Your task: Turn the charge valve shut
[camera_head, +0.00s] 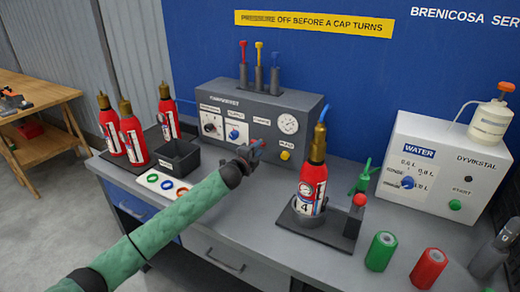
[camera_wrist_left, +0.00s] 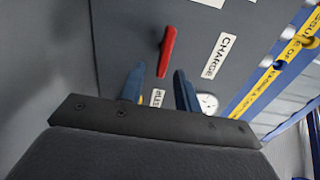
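The charge valve's red lever handle (camera_wrist_left: 167,50) is on the grey panel beside the CHARGE label (camera_wrist_left: 218,56) in the left wrist view. It stands slightly tilted in that picture. My left gripper (camera_wrist_left: 159,72) is open, with its two blue fingers apart and pointing at the panel. The lever's lower end shows between the fingertips; I cannot tell whether they touch it. In the head view my left gripper (camera_head: 252,152) is at the front of the grey charging console (camera_head: 222,95) and hides part of its face. My right gripper is not in view.
A red extinguisher (camera_head: 312,188) stands in a dark holder right of my gripper. A black bin (camera_head: 177,160) and coloured rings on a white card (camera_head: 161,182) lie left. A yellow knob (camera_head: 285,155) and a gauge (camera_head: 288,123) are on the console. A white water unit (camera_head: 440,165) stands right.

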